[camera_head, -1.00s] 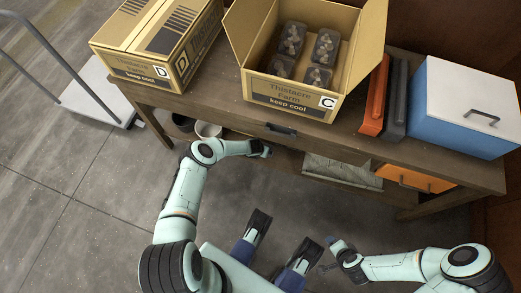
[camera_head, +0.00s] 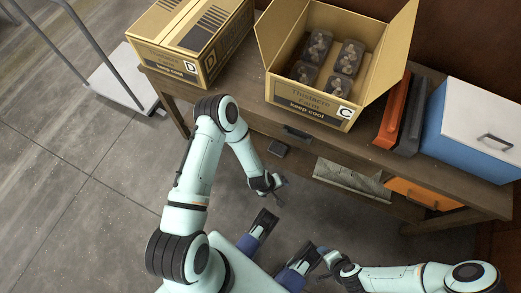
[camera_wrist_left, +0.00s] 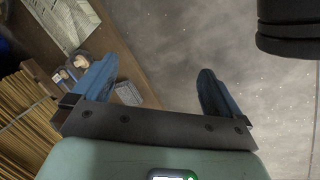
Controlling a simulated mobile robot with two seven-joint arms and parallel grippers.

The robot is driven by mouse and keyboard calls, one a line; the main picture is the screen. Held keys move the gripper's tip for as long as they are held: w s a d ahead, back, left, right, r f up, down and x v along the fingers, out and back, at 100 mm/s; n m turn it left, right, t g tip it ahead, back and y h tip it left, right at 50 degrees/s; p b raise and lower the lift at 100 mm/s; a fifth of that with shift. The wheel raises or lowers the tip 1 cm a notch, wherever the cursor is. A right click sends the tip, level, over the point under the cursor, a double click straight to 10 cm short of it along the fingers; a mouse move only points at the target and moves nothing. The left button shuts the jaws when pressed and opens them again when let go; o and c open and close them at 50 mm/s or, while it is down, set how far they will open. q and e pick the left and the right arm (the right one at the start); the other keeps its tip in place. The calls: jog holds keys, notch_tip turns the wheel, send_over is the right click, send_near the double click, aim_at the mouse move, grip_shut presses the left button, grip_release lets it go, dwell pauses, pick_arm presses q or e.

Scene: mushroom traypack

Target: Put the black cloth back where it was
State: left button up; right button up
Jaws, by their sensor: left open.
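I cannot make out a black cloth for certain in either view. A small dark square thing (camera_head: 278,148) lies on the lower shelf under the table; what it is I cannot tell. My left gripper (camera_head: 280,183) hangs in front of the table, over the floor and lower than the tabletop. In the left wrist view it (camera_wrist_left: 156,82) is open, with nothing between its blue fingers. My right gripper (camera_head: 322,254) is low at the bottom of the head view, near my base; its jaws are too small to read.
The wooden table (camera_head: 350,150) carries a closed carton D (camera_head: 165,62), an open carton C (camera_head: 305,105) with several dark mushroom packs, orange (camera_head: 394,112) and dark grey (camera_head: 413,120) slabs, and a blue-white box (camera_head: 470,140). An orange drawer (camera_head: 425,195) sits below. A trolley (camera_head: 125,80) stands left.

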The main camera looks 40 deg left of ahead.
pick_arm(q)
jog(key=s+r+m+g, duration=0.1)
jog(key=s+r+m, duration=0.1)
jog(key=s+m, duration=0.2)
jog(key=s+d+r+m+h, duration=0.1)
jog(key=s+r+m, duration=0.2)
jog(key=s, duration=0.3)
jog(key=shift+s+r+m+g, duration=0.2)
jog(key=shift+s+m+g, duration=0.05)
jog(key=shift+m+g, duration=0.15)
jog(key=s+d+r+g+p, duration=0.1)
jog(key=s+r+p, duration=0.1)
jog(key=r+p, duration=0.6)
jog(key=s+d+r+g+p, duration=0.1)
jog(key=s+r+p, duration=0.2)
jog(key=r+p, duration=0.6)
jog(key=shift+d+m+g+h, duration=0.3)
jog(key=shift+h, duration=0.1)
pick_arm(e)
jog(key=s+a+r+g, duration=0.1)
jog(key=s+r, duration=0.1)
jog(key=r, duration=0.6)
jog(key=s+a+r+g, duration=0.1)
jog(key=s+r, duration=0.2)
jog(key=r, duration=0.6)
jog(key=shift+a+n+g+y, duration=0.3)
jog(key=shift+y, duration=0.1)
